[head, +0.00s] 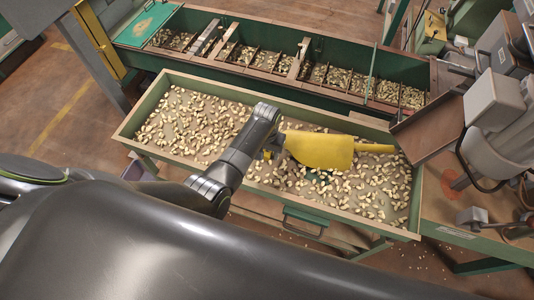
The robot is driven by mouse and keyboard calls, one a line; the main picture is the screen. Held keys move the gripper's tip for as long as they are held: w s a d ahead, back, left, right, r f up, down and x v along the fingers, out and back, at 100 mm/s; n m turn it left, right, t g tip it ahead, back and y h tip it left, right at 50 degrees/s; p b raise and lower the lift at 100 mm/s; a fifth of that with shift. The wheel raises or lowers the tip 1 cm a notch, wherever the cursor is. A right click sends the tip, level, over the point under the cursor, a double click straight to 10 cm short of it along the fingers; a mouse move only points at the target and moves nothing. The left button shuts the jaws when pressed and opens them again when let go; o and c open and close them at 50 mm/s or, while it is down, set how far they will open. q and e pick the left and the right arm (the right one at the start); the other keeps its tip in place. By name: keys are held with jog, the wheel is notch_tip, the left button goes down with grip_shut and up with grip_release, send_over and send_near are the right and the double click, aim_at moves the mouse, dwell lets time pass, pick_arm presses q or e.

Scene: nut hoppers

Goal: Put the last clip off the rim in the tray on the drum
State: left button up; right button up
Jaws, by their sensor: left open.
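My left arm reaches over a shallow green-rimmed bin (150,103) of pale nuts. Its left gripper (270,153) is small, dark and partly hidden by the arm; it is open, just left of a yellow scoop (320,149). I cannot tell whether it touches the scoop. The scoop lies on the nuts with its handle towards the right. I cannot make out a clip for sure on any rim. A tray on a drum is not clearly seen either. My right gripper is not in view.
Behind the bin is a long green hopper trough (270,84) with several divided compartments of nuts. A brown chute (427,128) and grey machinery (493,100) crowd the right side. A yellow post (98,38) stands at upper left. Open floor (55,105) shows at left.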

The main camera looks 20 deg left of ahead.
aim_at(267, 153)
pick_arm(q)
jog(key=shift+c, duration=0.3)
jog(key=c, duration=1.1)
jog(key=shift+o, duration=0.2)
jog(key=shift+r, duration=0.1)
notch_tip(267, 153, up, 10)
jog(key=p, duration=0.1)
